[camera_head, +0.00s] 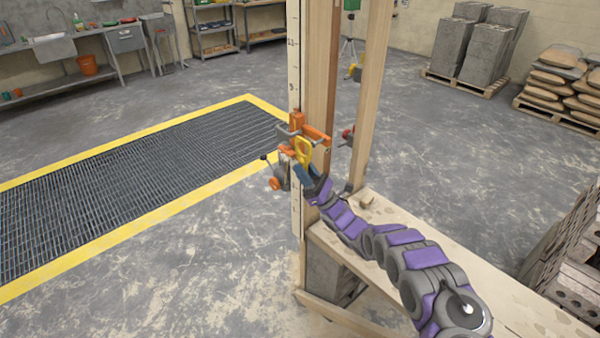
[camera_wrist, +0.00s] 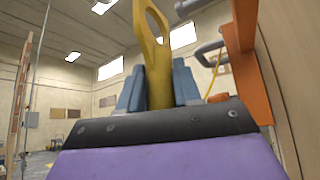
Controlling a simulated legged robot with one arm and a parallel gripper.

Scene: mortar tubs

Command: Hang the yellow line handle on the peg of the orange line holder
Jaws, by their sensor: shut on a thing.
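The yellow line handle (camera_head: 303,151) is held upright in my gripper (camera_head: 308,178), beside the orange line holder (camera_head: 316,134) on the wooden post. In the wrist view the blue fingers of my gripper (camera_wrist: 158,88) are shut on the stem of the yellow handle (camera_wrist: 158,55), with its loop at the top. The orange holder (camera_wrist: 250,75) stands to the right in that view. A grey bent peg (camera_wrist: 209,52) reaches left from it, apart from the handle's loop. In the head view the handle overlaps the holder, so the gap in depth is unclear.
The wooden post (camera_head: 319,80) rises right behind the holder, with a marked white staff (camera_head: 294,60) along it. A wooden bench top (camera_head: 470,268) lies under my arm. A yellow-edged floor grate (camera_head: 130,190) is at left. Open floor lies around.

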